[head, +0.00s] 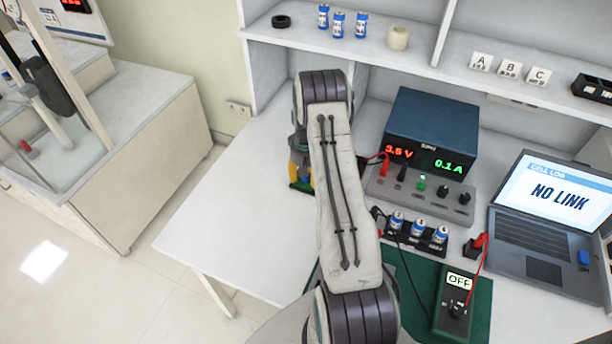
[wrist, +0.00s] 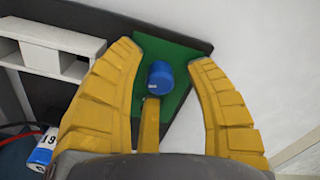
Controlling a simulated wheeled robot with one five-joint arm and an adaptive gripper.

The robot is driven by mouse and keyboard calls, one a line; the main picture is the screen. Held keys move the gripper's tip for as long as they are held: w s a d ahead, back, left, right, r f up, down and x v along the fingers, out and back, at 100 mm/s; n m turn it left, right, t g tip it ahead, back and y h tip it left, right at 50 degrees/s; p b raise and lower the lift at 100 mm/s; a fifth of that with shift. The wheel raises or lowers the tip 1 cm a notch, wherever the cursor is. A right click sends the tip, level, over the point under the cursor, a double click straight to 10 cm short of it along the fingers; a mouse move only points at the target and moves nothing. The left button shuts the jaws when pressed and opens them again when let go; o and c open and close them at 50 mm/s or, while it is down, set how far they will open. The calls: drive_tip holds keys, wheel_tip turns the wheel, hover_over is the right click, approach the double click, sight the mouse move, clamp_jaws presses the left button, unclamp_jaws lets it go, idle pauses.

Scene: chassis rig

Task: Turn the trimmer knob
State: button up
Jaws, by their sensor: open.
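A round blue knob (wrist: 160,75), which looks like the trimmer knob, sits on a small green board (wrist: 183,52) with a dark edge in the wrist view. My gripper (wrist: 166,60) is open, with yellow fingers left and right of the knob and a third finger just below it. I see gaps between the side fingers and the knob; whether the third finger touches it I cannot tell. In the head view my gripper (head: 301,176) is mostly hidden behind my arm, over the bench beside the power supply, and the knob is hidden.
Right of my arm stand a power supply (head: 432,130) with a grey panel, a battery holder (head: 412,238), a meter (head: 452,305) and a laptop (head: 545,225). Shelves run behind. The bench left of my arm is clear. A white block (wrist: 55,45) stands beside the board.

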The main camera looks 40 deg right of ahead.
clamp_jaws()
idle(0.3)
drive_tip(key=shift+f+n+b, duration=0.25)
drive_tip(key=shift+n+b, duration=0.35)
drive_tip(key=shift+b, duration=0.45)
drive_tip(key=shift+r+n+b, duration=0.2)
drive_tip(key=shift+n+b, duration=0.25)
drive_tip(key=shift+n, duration=0.15)
